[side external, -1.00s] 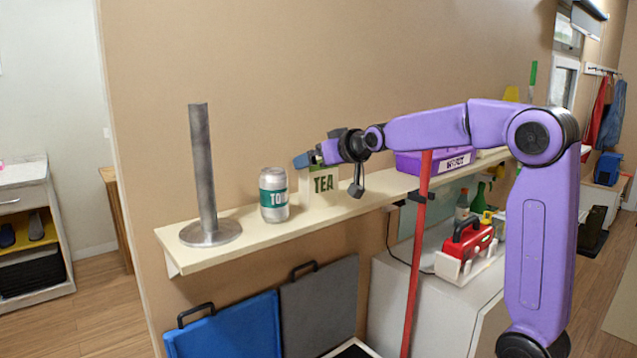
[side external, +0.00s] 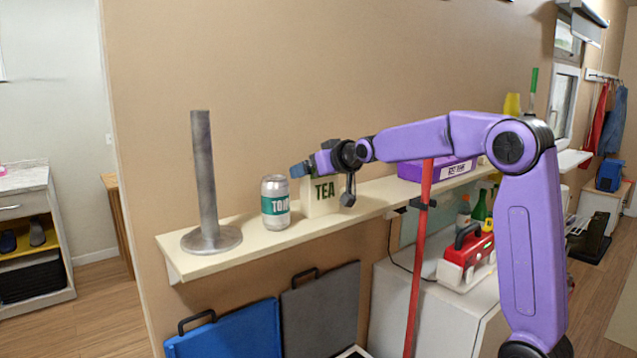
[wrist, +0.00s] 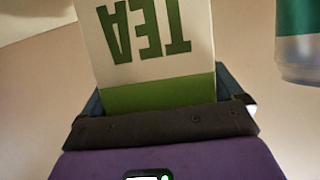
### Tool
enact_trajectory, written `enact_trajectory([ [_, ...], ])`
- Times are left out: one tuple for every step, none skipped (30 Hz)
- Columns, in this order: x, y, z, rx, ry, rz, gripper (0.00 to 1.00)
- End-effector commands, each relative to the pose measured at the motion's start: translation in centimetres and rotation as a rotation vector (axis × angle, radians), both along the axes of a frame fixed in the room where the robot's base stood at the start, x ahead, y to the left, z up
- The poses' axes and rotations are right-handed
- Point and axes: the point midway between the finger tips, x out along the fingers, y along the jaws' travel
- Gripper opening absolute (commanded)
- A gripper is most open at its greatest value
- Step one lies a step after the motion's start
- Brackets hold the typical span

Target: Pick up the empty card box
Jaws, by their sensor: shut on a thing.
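The card box (side external: 322,196) is cream with a green top band and green "TEA" lettering. It stands upright on the wall shelf (side external: 250,240). In the wrist view the box (wrist: 152,50) reaches down between my gripper's fingers, its green band at the jaws. My gripper (side external: 303,168) is shut on the top of the box; in the wrist view the gripper (wrist: 160,100) has a finger on each side of it. I cannot tell whether the box's base is clear of the shelf.
A tin can (side external: 275,202) with a teal label stands just left of the box and shows in the wrist view (wrist: 298,40). A grey metal stand (side external: 205,185) is farther left. A purple bin (side external: 440,168) sits to the right behind my arm. A red pole (side external: 418,260) stands in front of the shelf.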

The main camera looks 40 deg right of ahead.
Motion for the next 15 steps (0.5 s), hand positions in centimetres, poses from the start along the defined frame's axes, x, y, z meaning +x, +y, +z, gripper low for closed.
enact_trajectory([
  [0.0, 0.0, 0.0, 0.0, 0.0, 0.0, 0.66],
  [0.0, 0.0, 0.1, 0.0, -0.001, 0.0, 0.66],
  [0.0, 0.0, 0.2, 0.0, -0.001, 0.0, 0.66],
  [0.0, 0.0, 0.3, 0.0, -0.002, 0.0, 0.66],
  [0.0, 0.0, 0.5, 0.0, -0.002, 0.0, 0.66],
  [0.0, 0.0, 0.7, 0.0, -0.002, 0.0, 0.66],
  [0.0, 0.0, 1.0, 0.0, -0.002, 0.0, 0.66],
  [0.0, 0.0, 1.3, 0.0, -0.003, 0.0, 0.66],
  [0.0, 0.0, 1.8, 0.0, -0.005, 0.0, 0.66],
  [0.0, 0.0, 2.2, 0.0, -0.004, 0.0, 0.66],
  [0.0, 0.0, 2.8, 0.0, -0.006, 0.0, 0.66],
  [0.0, 0.0, 3.5, 0.0, -0.007, 0.0, 0.66],
  [-0.6, 0.0, 4.1, 0.0, -0.007, 0.0, 0.66],
  [-1.1, 0.0, 4.6, -0.001, -0.008, 0.0, 0.66],
  [-1.9, 0.0, 5.5, 0.0, -0.007, 0.0, 0.66],
])
